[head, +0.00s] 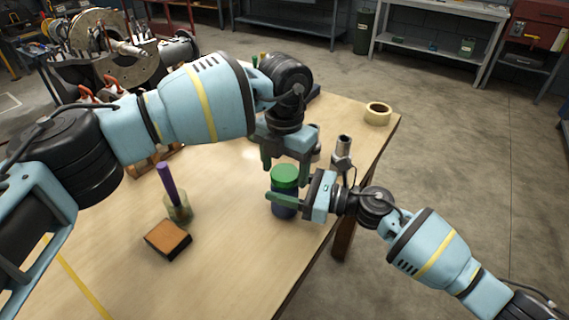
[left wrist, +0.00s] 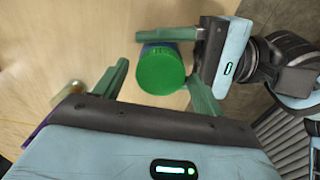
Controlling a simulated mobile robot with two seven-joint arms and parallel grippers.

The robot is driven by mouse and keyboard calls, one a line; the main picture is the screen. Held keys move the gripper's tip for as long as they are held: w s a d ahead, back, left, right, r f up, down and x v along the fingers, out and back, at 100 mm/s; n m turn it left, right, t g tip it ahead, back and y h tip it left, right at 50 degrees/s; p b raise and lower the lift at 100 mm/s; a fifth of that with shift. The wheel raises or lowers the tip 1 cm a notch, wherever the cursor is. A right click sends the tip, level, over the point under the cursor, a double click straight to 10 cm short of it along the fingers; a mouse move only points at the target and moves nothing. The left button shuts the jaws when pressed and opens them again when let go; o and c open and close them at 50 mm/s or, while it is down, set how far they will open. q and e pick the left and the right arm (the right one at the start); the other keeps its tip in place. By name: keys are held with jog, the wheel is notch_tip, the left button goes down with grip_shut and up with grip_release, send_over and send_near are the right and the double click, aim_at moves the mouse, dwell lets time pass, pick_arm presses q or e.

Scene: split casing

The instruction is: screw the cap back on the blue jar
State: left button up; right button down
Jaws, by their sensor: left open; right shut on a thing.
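The blue jar (head: 284,211) stands upright near the table's right edge. Its green cap (head: 285,174) sits on the jar's mouth; I cannot tell how tightly. In the left wrist view the cap (left wrist: 160,71) faces me, with a strip of the blue jar (left wrist: 160,46) behind it. My left gripper (left wrist: 156,72) is open above the jar, its fingers on either side of the cap with gaps. It also shows in the head view (head: 285,170). My right gripper (head: 288,199) is shut on the jar's body from the right, below the cap.
A purple-handled tool (head: 167,182) stands in a clear cup (head: 178,208). A brown-topped block (head: 168,239) lies in front of it. A tape roll (head: 378,113) sits at the far right corner of the wooden table (head: 235,250).

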pick_arm(q)
jog(key=c, duration=1)
jog(key=o, duration=1.2)
jog(key=shift+c, duration=0.2)
notch_tip(320, 180, up, 12)
pick_arm(e)
jog(key=shift+c, duration=2.2)
grip_release()
